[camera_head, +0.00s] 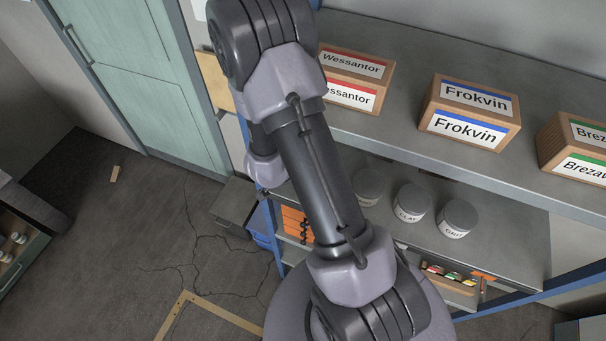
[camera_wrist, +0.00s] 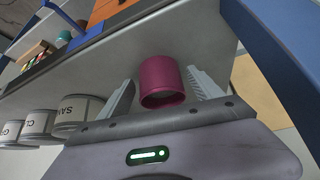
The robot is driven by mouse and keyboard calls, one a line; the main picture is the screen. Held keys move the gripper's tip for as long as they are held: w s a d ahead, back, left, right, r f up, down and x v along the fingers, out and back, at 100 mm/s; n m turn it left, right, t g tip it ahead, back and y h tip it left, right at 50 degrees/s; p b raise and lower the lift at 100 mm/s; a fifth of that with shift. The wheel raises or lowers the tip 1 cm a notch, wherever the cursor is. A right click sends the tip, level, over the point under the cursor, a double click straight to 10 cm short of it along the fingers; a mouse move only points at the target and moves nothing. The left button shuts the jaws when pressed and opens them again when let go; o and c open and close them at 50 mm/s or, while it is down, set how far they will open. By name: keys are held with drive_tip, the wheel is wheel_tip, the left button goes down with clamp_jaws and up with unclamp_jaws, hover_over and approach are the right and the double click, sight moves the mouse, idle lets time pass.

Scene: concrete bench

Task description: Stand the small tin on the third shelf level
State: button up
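The small tin is a maroon cylinder (camera_wrist: 162,75) in the wrist view, with a darker, recessed-looking end facing the camera. My gripper (camera_wrist: 162,78) has its two pale ribbed fingers spread on either side of the tin. Narrow gaps seem to show between the fingers and the tin's sides, so it does not look clamped. The tin appears against a grey shelf surface (camera_wrist: 95,75); whether it touches that surface I cannot tell. In the head view my arm covers the gripper, and the tin is not visible there.
Grey labelled canisters (camera_head: 411,203) stand on the shelf below the top board; they also show in the wrist view (camera_wrist: 76,113). Labelled boxes (camera_head: 470,112) stand on the top board. A lower level holds small coloured items (camera_head: 450,274). A blue post (camera_wrist: 275,45) rises close beside my gripper.

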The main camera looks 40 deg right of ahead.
drive_tip(key=p+v, duration=0.4)
drive_tip(key=v, duration=0.8)
drive_tip(key=shift+r, duration=0.2)
